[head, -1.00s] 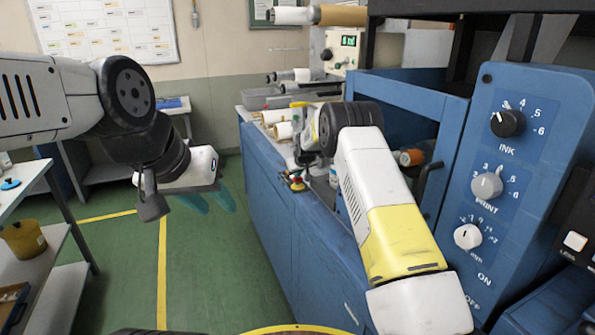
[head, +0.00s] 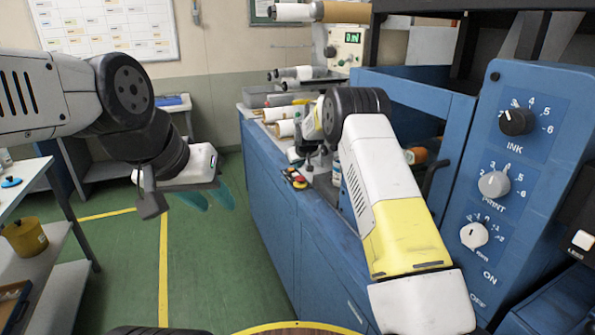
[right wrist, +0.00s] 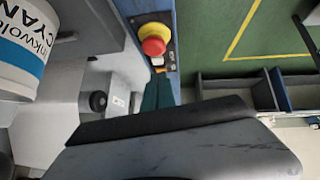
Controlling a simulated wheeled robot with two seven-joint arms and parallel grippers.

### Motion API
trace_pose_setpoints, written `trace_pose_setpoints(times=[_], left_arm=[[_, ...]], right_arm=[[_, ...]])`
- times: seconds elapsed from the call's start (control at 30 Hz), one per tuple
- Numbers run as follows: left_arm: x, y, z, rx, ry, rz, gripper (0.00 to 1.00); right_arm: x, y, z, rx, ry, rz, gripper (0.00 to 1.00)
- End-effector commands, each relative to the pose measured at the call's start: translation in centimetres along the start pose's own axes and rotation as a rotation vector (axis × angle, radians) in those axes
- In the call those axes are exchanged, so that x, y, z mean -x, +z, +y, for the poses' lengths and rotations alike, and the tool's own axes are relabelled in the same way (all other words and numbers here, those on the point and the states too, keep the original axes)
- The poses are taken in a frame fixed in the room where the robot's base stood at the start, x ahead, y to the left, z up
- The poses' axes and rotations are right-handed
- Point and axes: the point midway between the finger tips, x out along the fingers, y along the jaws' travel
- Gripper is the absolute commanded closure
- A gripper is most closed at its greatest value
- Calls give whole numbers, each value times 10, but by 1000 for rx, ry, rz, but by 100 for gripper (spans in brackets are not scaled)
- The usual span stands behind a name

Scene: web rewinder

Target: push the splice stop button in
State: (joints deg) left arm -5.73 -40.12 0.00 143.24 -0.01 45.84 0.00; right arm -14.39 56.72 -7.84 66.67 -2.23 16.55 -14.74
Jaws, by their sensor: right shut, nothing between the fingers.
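The splice stop button (head: 300,183) is a red mushroom knob on a yellow collar, at the edge of the blue cabinet's top. It shows clearly in the right wrist view (right wrist: 154,42), with a small white-and-orange piece beside it. My right gripper (right wrist: 158,90) is shut and empty; its teal fingertips show just below the button's panel in that view. I cannot tell whether they touch anything. In the head view my right forearm largely hides that gripper. My left gripper (head: 207,197) hangs over the green floor at the left, its teal fingers apart and empty.
A white cyan ink can (right wrist: 20,45) stands close by in the right wrist view. White rolls (head: 285,128) lie on the cabinet top behind the button. The blue panel with knobs (head: 515,122) stands at the right. The floor left of the cabinet is clear.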

Motion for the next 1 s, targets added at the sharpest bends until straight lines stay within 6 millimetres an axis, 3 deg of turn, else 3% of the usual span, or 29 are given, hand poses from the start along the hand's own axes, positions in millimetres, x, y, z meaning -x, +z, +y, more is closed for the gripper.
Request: trace_pose_setpoints(times=[0.2,0.4,0.9,1.0], left_arm=[[0,0,0,0,0,0,64],[0,0,0,0,0,0,64],[0,0,0,0,0,0,64],[0,0,0,0,0,0,64]], right_arm=[[54,-2,0,0,0,3,100],[83,-2,0,1,0,4,100],[94,-3,0,-1,0,5,100],[108,-4,5,-15,0,5,100]])
